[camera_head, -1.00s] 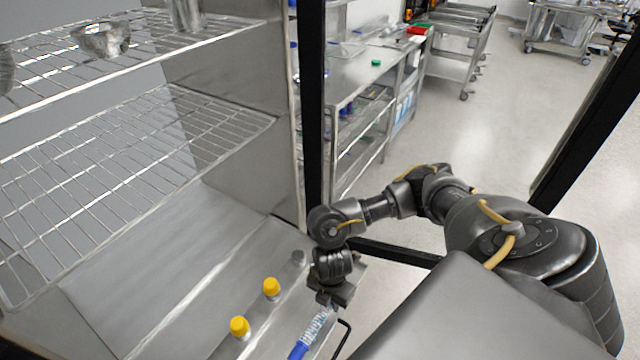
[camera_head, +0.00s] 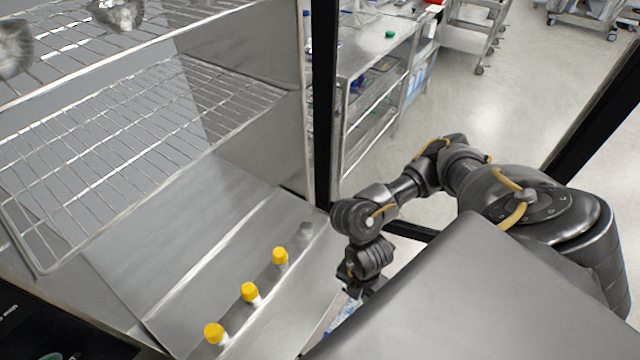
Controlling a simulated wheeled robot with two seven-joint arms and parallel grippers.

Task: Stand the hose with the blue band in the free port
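A clear hose (camera_head: 345,312) with blue on it shows just below my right gripper (camera_head: 356,289). The gripper appears shut on its upper end, though the fingertips are small and dark. The hose's lower part is hidden by a large grey panel in front. A row of ports runs along the steel ledge. Three carry yellow caps (camera_head: 280,256), (camera_head: 250,291), (camera_head: 214,333). A grey port without a yellow cap (camera_head: 306,231) is at the far end, up and left of my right gripper. My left gripper is not in view.
A wire rack (camera_head: 150,130) stands over the sloped steel tray (camera_head: 190,240) on the left. A black upright post (camera_head: 324,110) rises behind the ledge's far end. A dark panel (camera_head: 30,330) fills the lower left corner. A steel bench (camera_head: 372,60) stands beyond.

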